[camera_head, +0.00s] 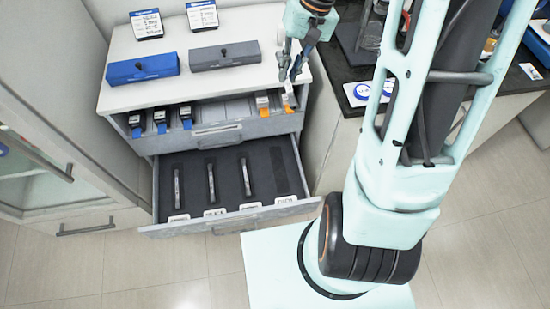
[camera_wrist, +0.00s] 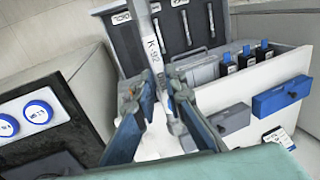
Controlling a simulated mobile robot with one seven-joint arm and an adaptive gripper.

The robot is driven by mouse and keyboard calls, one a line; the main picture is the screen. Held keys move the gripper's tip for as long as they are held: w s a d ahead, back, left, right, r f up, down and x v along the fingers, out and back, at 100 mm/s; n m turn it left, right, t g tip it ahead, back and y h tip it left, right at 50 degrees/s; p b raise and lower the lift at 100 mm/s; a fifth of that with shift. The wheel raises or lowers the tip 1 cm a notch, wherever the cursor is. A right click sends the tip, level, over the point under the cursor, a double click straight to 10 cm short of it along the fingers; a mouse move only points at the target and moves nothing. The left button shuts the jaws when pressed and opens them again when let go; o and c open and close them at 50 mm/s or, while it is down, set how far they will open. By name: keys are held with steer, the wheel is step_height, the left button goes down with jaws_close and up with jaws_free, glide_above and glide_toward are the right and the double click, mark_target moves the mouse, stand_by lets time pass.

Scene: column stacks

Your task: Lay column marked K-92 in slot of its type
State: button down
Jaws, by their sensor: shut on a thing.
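My gripper (camera_wrist: 153,92) is shut on a slim pale column marked K-92 (camera_wrist: 152,46), whose label faces the wrist camera. In the head view my gripper (camera_head: 293,68) is above the right end of the cabinet top; the held column is hard to make out there. Below, the open lower drawer (camera_head: 160,188) has a dark insert with slots. Three slim columns (camera_head: 177,188) (camera_head: 211,183) (camera_head: 246,177) lie in it. The slot at the right (camera_head: 281,172) looks empty. Labels (camera_head: 215,212) along the front edge are too small to read in the head view.
The upper drawer (camera_head: 215,133) is partly open, with several blue-ended and orange-ended items. A blue box (camera_head: 143,68) and a grey box (camera_head: 224,55) sit on the cabinet top with two cards (camera_head: 146,24) behind. A dark counter (camera_head: 352,50) stands at the right.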

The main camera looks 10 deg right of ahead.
step_height(320, 180, down, 29)
steer(key=w+h+b, duration=0.1)
steer(key=w+b, duration=0.1)
steer(key=b, duration=3.2)
glide_above(280, 172)
step_height(280, 172, down, 23)
steer(key=shift+h, duration=0.4)
steer(key=shift+f+b, duration=3.6)
steer(key=shift+f, duration=2.35)
steer(key=shift+f+b, duration=0.4)
steer(key=shift+f, duration=0.15)
steer(key=c, duration=1.9)
jaws_free()
steer(key=shift+d+r, duration=0.1)
steer(key=shift+r, duration=0.05)
step_height(280, 172, up, 12)
steer(key=d, duration=0.1)
